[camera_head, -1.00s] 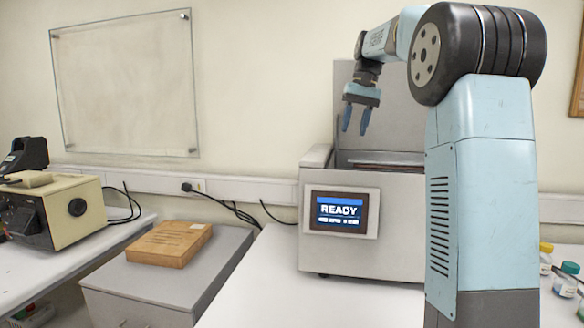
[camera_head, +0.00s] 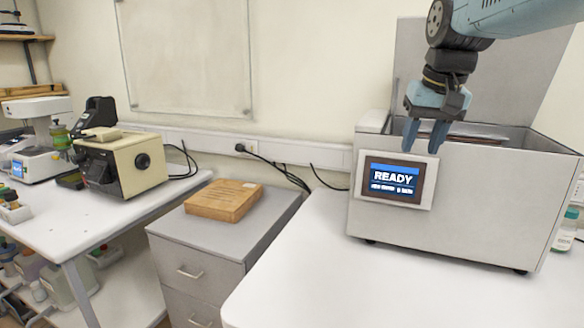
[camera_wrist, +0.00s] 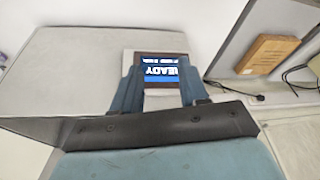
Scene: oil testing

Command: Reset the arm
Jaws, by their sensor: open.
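My gripper (camera_head: 425,135) hangs with its fingers pointing down in front of the open grey testing machine (camera_head: 455,215). Its two blue fingers are apart with nothing between them. The machine's screen (camera_head: 393,181) reads READY, just below and left of the fingertips in the head view. In the wrist view the fingers (camera_wrist: 160,92) stand on either side of the screen (camera_wrist: 162,76), which appears upside down. The machine's lid stands raised behind my gripper. My arm comes in from the top right of the head view.
A brown box (camera_head: 224,201) lies on a grey drawer cabinet (camera_head: 205,235) left of the machine. A beige instrument (camera_head: 125,163) stands on the left bench. The white table (camera_head: 330,275) in front of the machine is clear. A bottle (camera_head: 566,230) stands at the far right.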

